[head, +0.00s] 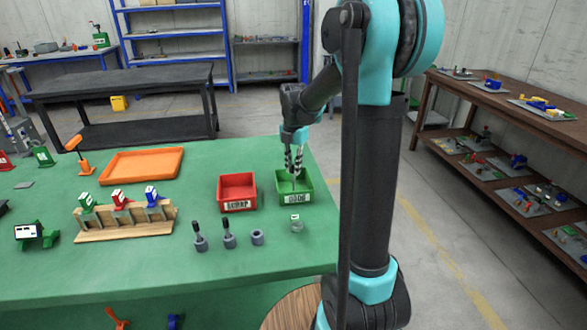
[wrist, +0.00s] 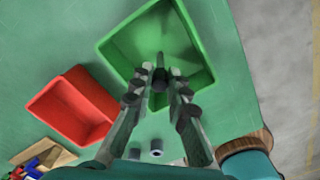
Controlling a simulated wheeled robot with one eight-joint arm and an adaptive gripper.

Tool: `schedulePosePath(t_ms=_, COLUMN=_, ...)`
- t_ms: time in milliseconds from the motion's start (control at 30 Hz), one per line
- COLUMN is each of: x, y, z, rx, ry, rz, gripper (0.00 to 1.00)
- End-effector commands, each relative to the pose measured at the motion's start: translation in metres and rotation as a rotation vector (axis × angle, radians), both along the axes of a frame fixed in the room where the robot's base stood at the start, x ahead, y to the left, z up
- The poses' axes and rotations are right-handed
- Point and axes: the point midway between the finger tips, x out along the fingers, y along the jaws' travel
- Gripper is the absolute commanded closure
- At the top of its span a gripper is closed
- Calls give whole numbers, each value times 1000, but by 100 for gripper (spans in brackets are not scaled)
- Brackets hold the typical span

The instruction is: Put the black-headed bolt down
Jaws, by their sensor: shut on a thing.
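My gripper (head: 293,168) points down over the green bin (head: 296,197), whose front label seems to read GOOD. In the wrist view my gripper (wrist: 162,74) is shut on the black-headed bolt (wrist: 160,81). The bolt's dark head shows between the fingertips, with a thin shank beyond it. The green bin (wrist: 201,32) lies around and beneath the bolt in that view. I cannot tell whether the bolt touches the bin floor. In the head view the bolt is too small to make out.
A red bin (head: 237,193), labelled SCRAP, stands just left of the green bin. Grey bolt-like parts (head: 229,236) and a grey ring (head: 257,237) stand in front. An orange tray (head: 142,166) and a wooden rack (head: 125,225) are further left. The table's right edge is close.

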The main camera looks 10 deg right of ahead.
Motion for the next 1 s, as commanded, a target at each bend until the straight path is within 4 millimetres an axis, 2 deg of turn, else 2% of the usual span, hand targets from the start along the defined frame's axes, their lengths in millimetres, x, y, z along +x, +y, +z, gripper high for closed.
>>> schedulePosePath(t_ms=433, x=0, y=0, z=-8, rx=0, ry=0, rz=0, gripper=100)
schedulePosePath(t_ms=467, x=0, y=0, z=-8, rx=0, ry=0, rz=0, gripper=81)
schedulePosePath(t_ms=600, x=0, y=0, z=-8, rx=0, ry=0, rz=0, gripper=64)
schedulePosePath(t_ms=867, x=0, y=0, z=-7, rx=0, ry=0, rz=0, gripper=64)
schedulePosePath(t_ms=1000, x=0, y=0, z=-1, rx=0, ry=0, rz=0, gripper=64)
